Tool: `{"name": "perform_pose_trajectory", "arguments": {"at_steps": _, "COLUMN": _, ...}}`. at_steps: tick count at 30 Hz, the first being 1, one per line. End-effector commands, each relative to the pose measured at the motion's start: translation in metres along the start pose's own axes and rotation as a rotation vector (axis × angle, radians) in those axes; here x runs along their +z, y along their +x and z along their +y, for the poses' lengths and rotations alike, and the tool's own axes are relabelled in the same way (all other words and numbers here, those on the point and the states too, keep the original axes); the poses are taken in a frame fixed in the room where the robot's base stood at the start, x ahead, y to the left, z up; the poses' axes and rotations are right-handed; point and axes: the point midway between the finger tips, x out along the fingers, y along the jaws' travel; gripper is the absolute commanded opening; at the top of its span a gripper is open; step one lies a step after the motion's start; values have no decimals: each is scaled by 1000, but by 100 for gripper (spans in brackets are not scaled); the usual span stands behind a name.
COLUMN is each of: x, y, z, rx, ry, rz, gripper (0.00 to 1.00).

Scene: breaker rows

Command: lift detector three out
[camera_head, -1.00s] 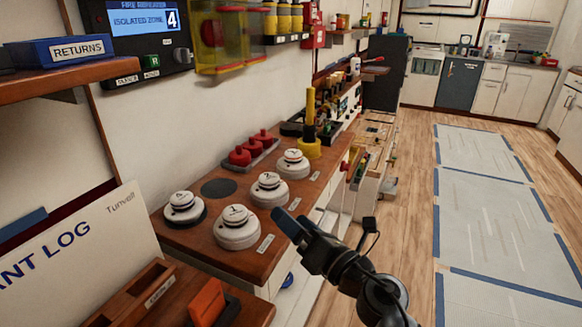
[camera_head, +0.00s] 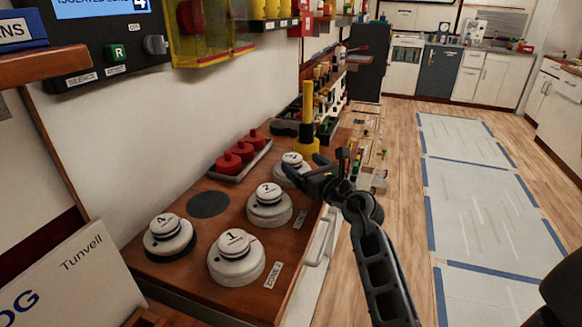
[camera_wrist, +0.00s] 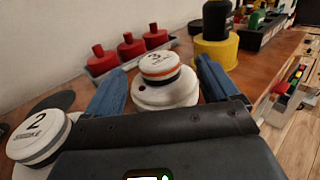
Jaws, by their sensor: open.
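Detector three (camera_wrist: 162,78) is a round white head with an orange band and a "3" on top, seated on a wider white base. It also shows in the head view (camera_head: 291,165), partly hidden by my gripper. My gripper (camera_head: 318,168) is open and close to it at its right side. In the wrist view, the blue fingers of my gripper (camera_wrist: 158,85) stand to the left and right of the detector, with a gap visible on each side. The detector sits upright, and its base is on the wooden bench (camera_head: 235,185).
Detectors one (camera_head: 236,252), two (camera_head: 269,203) and four (camera_head: 168,233) stand nearby on the bench. A tray of red pieces (camera_head: 240,155) lies behind. A yellow-based black tool (camera_head: 307,125) stands just beyond detector three. Floor to the right is open.

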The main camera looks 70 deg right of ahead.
Motion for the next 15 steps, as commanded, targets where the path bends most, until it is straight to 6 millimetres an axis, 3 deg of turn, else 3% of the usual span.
{"name": "perform_pose_trajectory", "arguments": {"at_steps": 7, "x": -4, "y": 35, "z": 2, "rx": 1, "ry": 0, "rz": 0, "gripper": 88}}
{"name": "perform_pose_trajectory", "arguments": {"at_steps": 15, "x": -5, "y": 44, "z": 2, "rx": 0, "ry": 1, "rz": 0, "gripper": 88}}
